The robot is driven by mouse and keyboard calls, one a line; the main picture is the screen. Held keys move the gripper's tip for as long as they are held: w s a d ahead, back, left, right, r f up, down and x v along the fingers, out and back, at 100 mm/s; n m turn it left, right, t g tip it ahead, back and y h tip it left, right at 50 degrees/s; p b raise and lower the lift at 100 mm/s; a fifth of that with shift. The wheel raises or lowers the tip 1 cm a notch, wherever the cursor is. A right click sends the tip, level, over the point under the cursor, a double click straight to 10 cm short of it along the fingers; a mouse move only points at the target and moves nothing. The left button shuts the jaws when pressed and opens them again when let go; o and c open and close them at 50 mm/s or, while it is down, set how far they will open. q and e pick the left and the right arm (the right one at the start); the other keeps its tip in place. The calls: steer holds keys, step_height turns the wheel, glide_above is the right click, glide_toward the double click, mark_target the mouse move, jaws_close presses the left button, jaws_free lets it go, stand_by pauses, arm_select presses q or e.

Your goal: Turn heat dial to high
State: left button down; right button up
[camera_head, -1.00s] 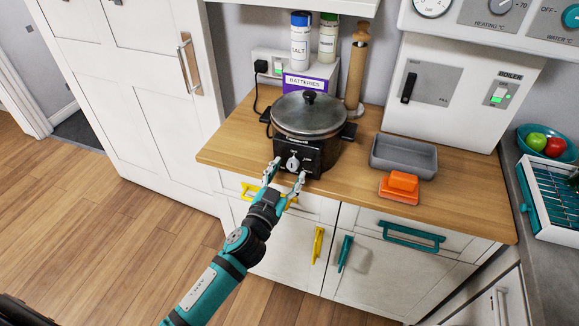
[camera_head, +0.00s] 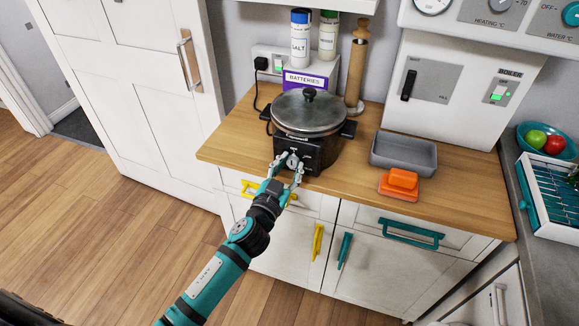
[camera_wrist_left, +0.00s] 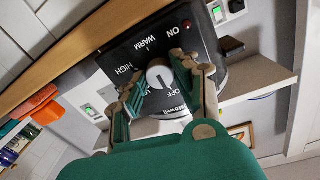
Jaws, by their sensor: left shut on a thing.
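The black slow cooker (camera_head: 318,150) with a dark lid stands on the wooden worktop, its control face toward me. Its pale heat dial (camera_wrist_left: 160,74) shows between my left fingers in the left wrist view. The labels HIGH, WARM and OFF are readable around it; another label is partly covered by a finger. I cannot tell clearly which label the dial points to. My left gripper (camera_head: 287,168) is at the front of the cooker, and in the wrist view its fingers (camera_wrist_left: 162,84) are shut on the dial from both sides. My right gripper is not in view.
A red light (camera_wrist_left: 187,24) shows by the ON label. A grey tray (camera_head: 404,165) and an orange block-like item (camera_head: 399,184) lie right of the cooker. A purple batteries box (camera_head: 304,80) and a wooden mill (camera_head: 357,72) stand behind it. Drawers with yellow and teal handles are below.

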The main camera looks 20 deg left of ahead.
arm_select(q)
steer(key=shift+m, duration=0.3)
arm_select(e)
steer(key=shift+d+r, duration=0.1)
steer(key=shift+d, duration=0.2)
arm_select(q)
steer(key=shift+m, duration=0.3)
steer(key=m+p, duration=0.1)
steer(key=m, duration=0.2)
steer(key=shift+r, duration=0.1)
steer(key=m+p, duration=0.1)
steer(key=m, duration=0.2)
steer(key=shift+m, duration=0.3)
steer(key=m, duration=0.3)
steer(key=shift+g+p, duration=0.3)
steer(key=m+y+p, duration=0.1)
steer(key=m, duration=0.5)
steer(key=shift+d, duration=0.1)
steer(key=m+p, duration=0.1)
steer(key=m, duration=0.3)
steer(key=shift+m, duration=1)
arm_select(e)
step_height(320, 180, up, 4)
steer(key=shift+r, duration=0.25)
arm_select(q)
steer(key=shift+y, duration=0.3)
